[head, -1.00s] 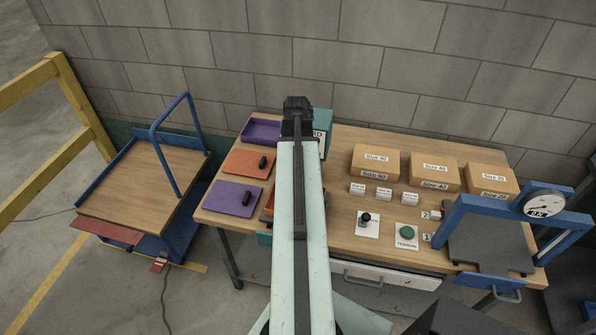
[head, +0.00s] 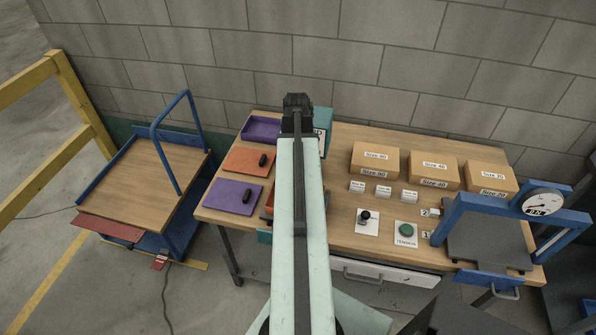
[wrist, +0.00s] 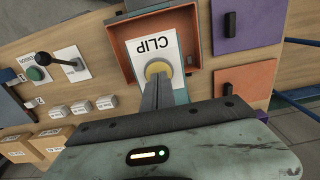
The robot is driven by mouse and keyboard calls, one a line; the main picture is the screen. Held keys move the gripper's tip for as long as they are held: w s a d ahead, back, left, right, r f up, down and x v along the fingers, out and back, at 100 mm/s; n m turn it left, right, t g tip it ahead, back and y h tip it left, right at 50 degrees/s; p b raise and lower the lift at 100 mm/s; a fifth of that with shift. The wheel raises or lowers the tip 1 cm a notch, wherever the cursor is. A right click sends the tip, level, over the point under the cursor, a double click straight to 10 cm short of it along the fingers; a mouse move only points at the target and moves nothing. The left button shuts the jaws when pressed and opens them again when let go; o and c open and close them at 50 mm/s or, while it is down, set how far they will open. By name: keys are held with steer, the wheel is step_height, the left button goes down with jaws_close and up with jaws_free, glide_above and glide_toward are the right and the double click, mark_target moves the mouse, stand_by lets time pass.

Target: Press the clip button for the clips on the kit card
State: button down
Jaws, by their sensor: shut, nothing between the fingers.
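The clip button is a round yellow button (wrist: 157,68) on a white card lettered CLIP (wrist: 142,48), seen in the wrist view. My gripper (wrist: 157,80) is shut and empty, with its fingertips right at the button's near edge and hiding part of it. I cannot tell whether they touch it. In the head view my arm hides the button, and my gripper's fingertips do not show. A teal stand with a partly hidden white label (head: 321,140) shows behind my arm; I cannot tell whether it is the kit card.
Right are a black-knobbed lever (head: 366,216), a green button (head: 406,230), cardboard boxes (head: 434,170) and a blue press frame with a gauge (head: 538,204). A trolley (head: 140,180) stands left.

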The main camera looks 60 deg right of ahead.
steer(key=shift+f+b, duration=0.7)
steer(key=shift+f, duration=0.1)
steer(key=shift+r, duration=0.1)
steer(key=shift+r+p, duration=0.95)
steer(key=shift+p, duration=0.1)
step_height(320, 180, up, 5)
steer(key=p, duration=0.5)
steer(key=shift+r, duration=0.15)
